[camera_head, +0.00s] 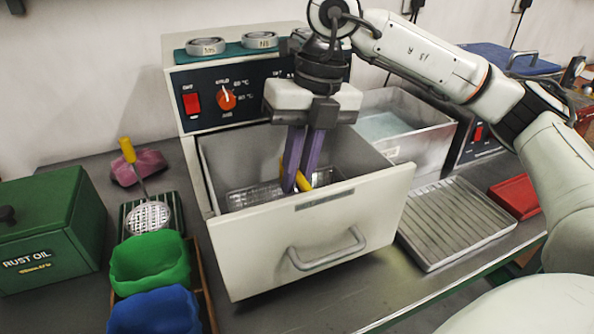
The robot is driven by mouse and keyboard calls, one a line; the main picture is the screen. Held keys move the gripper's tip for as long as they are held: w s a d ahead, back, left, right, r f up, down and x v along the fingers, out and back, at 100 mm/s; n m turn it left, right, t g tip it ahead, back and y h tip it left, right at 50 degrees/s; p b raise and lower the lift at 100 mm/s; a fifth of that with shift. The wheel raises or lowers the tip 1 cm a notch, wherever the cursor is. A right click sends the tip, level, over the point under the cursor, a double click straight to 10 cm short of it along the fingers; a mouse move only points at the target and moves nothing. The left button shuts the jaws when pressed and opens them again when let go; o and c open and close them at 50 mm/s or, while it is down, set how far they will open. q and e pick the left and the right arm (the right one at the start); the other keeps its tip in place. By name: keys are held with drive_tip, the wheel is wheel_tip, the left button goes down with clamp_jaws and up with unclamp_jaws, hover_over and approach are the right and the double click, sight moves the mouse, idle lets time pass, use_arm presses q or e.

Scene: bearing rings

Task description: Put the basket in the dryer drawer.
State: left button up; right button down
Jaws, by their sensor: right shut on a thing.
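The dryer drawer (318,228), cream-fronted with a grey bar handle, is pulled out from the dryer (182,75). A wire-mesh basket (250,195) is low inside the drawer, and the front panel hides part of it. Its yellow handle (305,182) shows beside and between my purple fingers. My right gripper (297,186) reaches down into the drawer from above and is shut on the basket's handle. I cannot tell whether the basket touches the drawer floor. My left gripper is not in view.
A round strainer with a yellow handle (148,217), a green bin (150,262) and a blue bin (155,312) stand left of the drawer. A green rust oil box (45,225) is at far left. A ribbed tray (455,222) and metal tank (420,140) are at right.

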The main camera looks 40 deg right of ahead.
drive_tip(key=shift+f, duration=0.1)
idle(0.5)
drive_tip(key=c, duration=1.7)
unclamp_jaws()
drive_tip(key=shift+f, duration=0.1)
